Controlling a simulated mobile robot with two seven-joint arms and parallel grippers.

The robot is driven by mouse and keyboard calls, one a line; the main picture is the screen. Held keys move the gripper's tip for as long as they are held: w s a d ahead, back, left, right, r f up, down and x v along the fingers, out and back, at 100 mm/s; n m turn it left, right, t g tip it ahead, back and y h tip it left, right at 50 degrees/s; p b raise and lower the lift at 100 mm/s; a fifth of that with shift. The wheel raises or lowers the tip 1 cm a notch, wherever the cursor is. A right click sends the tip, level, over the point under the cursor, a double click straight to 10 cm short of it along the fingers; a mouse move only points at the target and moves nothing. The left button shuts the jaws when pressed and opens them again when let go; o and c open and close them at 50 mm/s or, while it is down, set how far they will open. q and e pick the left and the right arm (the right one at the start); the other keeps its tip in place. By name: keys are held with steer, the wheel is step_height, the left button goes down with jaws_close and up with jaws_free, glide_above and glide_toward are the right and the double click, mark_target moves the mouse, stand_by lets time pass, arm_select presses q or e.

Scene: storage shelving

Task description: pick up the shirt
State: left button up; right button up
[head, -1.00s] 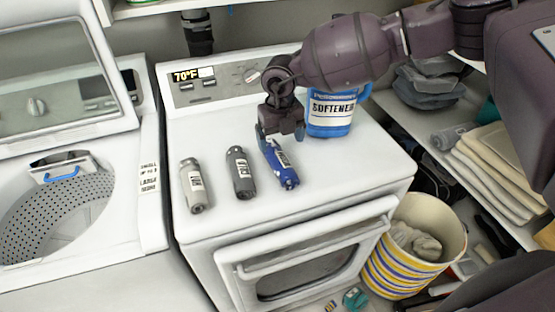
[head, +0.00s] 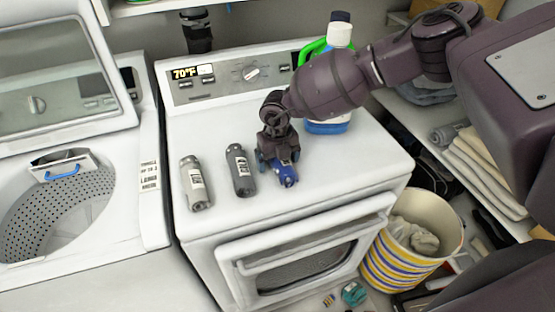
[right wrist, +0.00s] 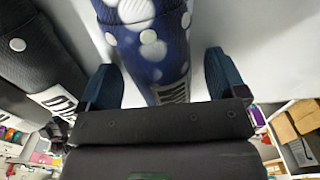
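A rolled blue shirt (head: 287,176) with white dots lies on top of the white dryer (head: 345,172). My right gripper (head: 278,160) is above it and hides its far part in the head view. In the right wrist view, the blue shirt (right wrist: 150,45) lies between the two spread fingers of my right gripper (right wrist: 160,78). A gap shows on each side, so the gripper is open and not closed on the shirt. A dark grey roll (head: 240,171) and a light grey roll (head: 194,183) lie to its left. My left gripper is out of view.
A softener bottle (head: 328,127) stands behind my right arm on the dryer. An open washer (head: 75,225) is at the left. A striped basket (head: 400,277) stands on the floor at the right, beside shelves with folded towels (head: 485,175). The dryer's front right top is clear.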

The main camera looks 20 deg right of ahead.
steer(key=c, duration=1)
steer(key=shift+c, duration=0.2)
